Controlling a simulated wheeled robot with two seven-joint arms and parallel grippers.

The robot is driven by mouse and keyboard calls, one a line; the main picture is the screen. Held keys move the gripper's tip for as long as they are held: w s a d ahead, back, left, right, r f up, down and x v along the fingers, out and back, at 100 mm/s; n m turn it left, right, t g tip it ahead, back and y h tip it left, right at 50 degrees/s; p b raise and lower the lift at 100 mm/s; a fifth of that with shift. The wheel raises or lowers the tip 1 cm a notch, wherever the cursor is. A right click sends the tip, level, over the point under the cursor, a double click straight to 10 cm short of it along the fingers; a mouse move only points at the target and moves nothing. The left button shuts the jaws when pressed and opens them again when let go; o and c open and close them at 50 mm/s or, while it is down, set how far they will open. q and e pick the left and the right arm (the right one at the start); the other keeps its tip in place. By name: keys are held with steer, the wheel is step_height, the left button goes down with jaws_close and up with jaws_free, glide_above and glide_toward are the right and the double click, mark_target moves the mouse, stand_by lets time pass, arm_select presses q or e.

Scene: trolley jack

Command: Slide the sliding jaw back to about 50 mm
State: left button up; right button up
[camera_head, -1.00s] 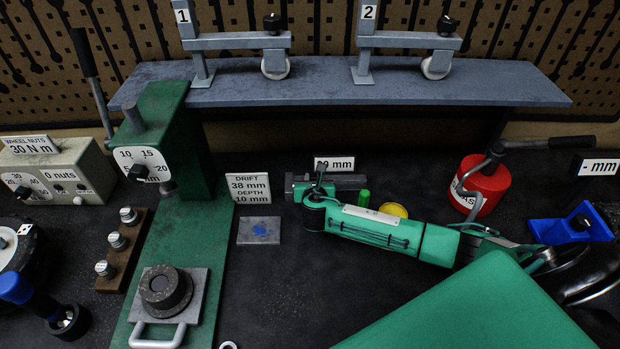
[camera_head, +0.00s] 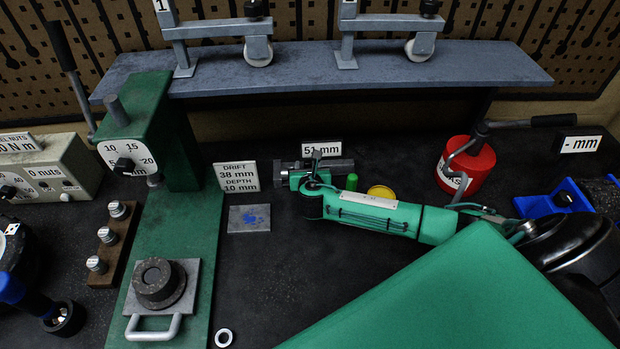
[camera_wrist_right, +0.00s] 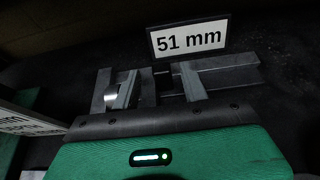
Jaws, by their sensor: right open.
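I cannot tell whether a finger touches the sliding jaw.
A green cylinder (camera_head: 352,182) and a yellow disc (camera_head: 381,192) lie close to my right arm. A red pot (camera_head: 467,167) stands right, a green press (camera_head: 160,140) left. A grey plate (camera_head: 249,218) lies in front of the vise. A shelf (camera_head: 330,75) overhangs the back.

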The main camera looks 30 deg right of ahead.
steer(key=b+v, duration=0.2)
steer(key=v, duration=1)
steer(key=shift+s+r+b, duration=0.2)
steer(key=shift+s+b, duration=0.1)
steer(key=shift+b, duration=0.05)
steer(key=shift+f, duration=0.1)
